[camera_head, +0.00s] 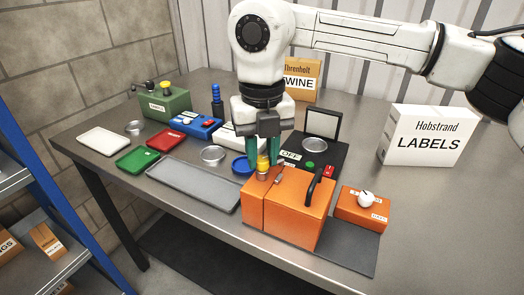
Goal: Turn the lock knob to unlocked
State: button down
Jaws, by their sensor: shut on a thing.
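My gripper (262,157) points down over the left part of a large orange box (298,212) with a black handle (314,186). The label words are too small to read, so I cannot tell which setting the white knob points to. My gripper is apart from that knob.
Behind my gripper are a black scale-like device (326,153) and a white box (240,141). A grey tray (195,183), a red tray (166,140) and a green tray (138,158) lie to the left. A Labels carton (430,135) stands at right.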

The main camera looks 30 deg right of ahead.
aim_at(262, 158)
jog(key=n, duration=0.5)
jog(key=shift+w+n, duration=0.1)
jog(key=shift+n, duration=0.2)
dwell(0.4)
jog(key=c, duration=0.9)
grip_release()
jog(key=shift+o, duration=0.2)
notch_tip(262, 158, up, 11)
jog(key=shift+p, duration=0.35)
jog(key=shift+f, duration=0.15)
